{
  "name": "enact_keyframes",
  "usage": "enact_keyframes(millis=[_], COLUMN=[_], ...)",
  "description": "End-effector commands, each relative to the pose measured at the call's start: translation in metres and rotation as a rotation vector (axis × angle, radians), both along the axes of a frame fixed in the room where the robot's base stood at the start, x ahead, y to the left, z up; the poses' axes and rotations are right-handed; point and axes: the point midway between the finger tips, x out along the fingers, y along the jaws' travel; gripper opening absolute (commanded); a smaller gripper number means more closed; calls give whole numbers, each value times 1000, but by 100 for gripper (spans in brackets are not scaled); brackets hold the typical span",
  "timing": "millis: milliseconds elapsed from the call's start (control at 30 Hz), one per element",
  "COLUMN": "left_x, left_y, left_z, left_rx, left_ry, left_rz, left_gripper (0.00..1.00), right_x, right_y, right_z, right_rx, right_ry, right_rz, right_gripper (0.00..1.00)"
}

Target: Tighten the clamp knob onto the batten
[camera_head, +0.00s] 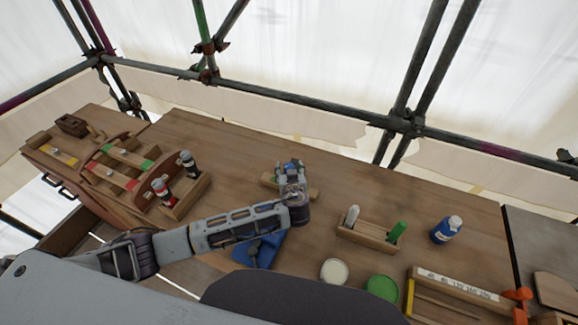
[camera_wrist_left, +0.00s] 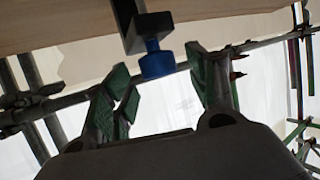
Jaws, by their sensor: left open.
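The clamp knob (camera_wrist_left: 157,62) is blue and sits under a dark metal clamp (camera_wrist_left: 131,22) at the wooden batten (camera_wrist_left: 60,22) in the left wrist view. My left gripper (camera_wrist_left: 158,76) is open, with its green-padded fingers on either side of the knob in that view. A gap shows on both sides, and I see no contact. In the head view my left gripper (camera_head: 291,170) is over the batten (camera_head: 270,181) and hides most of the clamp. My right gripper is not in view.
A blue cloth-like item (camera_head: 258,250) lies below my left arm. A wooden holder (camera_head: 366,235), a blue bottle (camera_head: 446,230), a white disc (camera_head: 334,271) and a green disc (camera_head: 382,288) are to the right. A wooden rack (camera_head: 187,195) stands left. Scaffold tubes (camera_head: 300,103) run behind the table.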

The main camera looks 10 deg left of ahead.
Motion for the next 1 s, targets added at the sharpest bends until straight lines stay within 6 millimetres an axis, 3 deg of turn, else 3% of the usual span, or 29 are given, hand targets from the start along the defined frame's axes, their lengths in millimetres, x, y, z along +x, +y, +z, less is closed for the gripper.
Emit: enact_keyframes(millis=[300,767,1000], left_x=[20,24,24], left_y=[6,7,7], left_z=[-7,-10,-10], left_rx=[1,-1,0], left_ry=[-1,0,0], left_rz=[0,-1,-1], left_gripper=[58,58,27], right_x=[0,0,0], right_y=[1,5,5], right_z=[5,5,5], right_rx=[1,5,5], right_ry=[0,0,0], right_rz=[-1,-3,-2], right_gripper=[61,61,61])
